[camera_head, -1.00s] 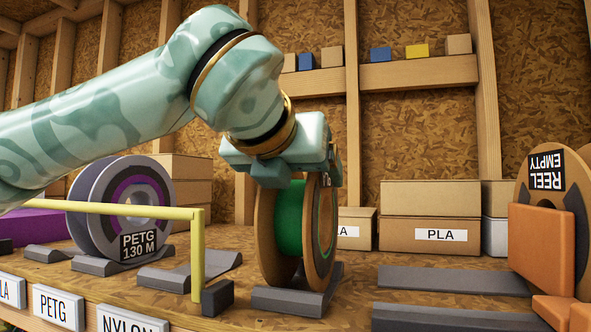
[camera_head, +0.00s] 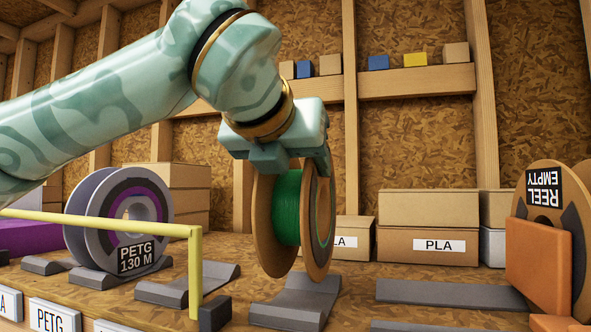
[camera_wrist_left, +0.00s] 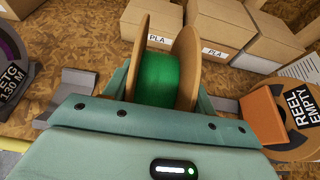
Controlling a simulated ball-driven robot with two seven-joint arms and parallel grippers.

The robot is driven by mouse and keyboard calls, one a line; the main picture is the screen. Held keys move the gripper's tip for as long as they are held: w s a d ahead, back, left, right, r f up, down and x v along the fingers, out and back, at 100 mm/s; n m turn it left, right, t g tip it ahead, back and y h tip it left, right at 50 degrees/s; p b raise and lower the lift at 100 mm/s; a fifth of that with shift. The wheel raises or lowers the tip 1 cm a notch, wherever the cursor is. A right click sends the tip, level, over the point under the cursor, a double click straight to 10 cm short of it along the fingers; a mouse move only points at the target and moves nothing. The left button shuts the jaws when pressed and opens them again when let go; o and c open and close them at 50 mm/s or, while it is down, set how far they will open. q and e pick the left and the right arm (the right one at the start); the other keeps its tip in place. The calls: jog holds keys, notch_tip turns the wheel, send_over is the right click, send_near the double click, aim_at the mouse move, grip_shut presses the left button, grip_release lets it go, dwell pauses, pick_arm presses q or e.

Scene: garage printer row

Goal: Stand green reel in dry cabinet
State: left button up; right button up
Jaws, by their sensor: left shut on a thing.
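The green reel (camera_head: 286,213) has brown cardboard flanges and green filament. My left gripper (camera_head: 290,160) is shut on its top from above, and the reel hangs upright. Its underside appears lifted just clear of the grey cradle (camera_head: 297,300) below. In the left wrist view the green reel (camera_wrist_left: 160,80) sits between the fingers of my left gripper (camera_wrist_left: 158,100). The dry cabinet cannot be made out in these views. My right gripper is not in view.
A grey PETG reel (camera_head: 95,225) stands in a cradle at left, behind a yellow rail (camera_head: 110,222). An empty reel (camera_head: 560,190) with an orange block (camera_head: 538,262) stands at right. PLA boxes (camera_head: 400,245) line the back. Flat grey strips (camera_head: 450,294) lie right of the cradle.

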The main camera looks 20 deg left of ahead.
pick_arm(q)
jog(key=shift+s+f+b, duration=0.1)
jog(key=shift+s+b, duration=0.35)
jog(key=shift+s, duration=0.1)
jog(key=s+b, duration=0.4)
jog(key=s, duration=1.5)
jog(key=shift+a, duration=0.35)
jog(key=shift+w, duration=0.1)
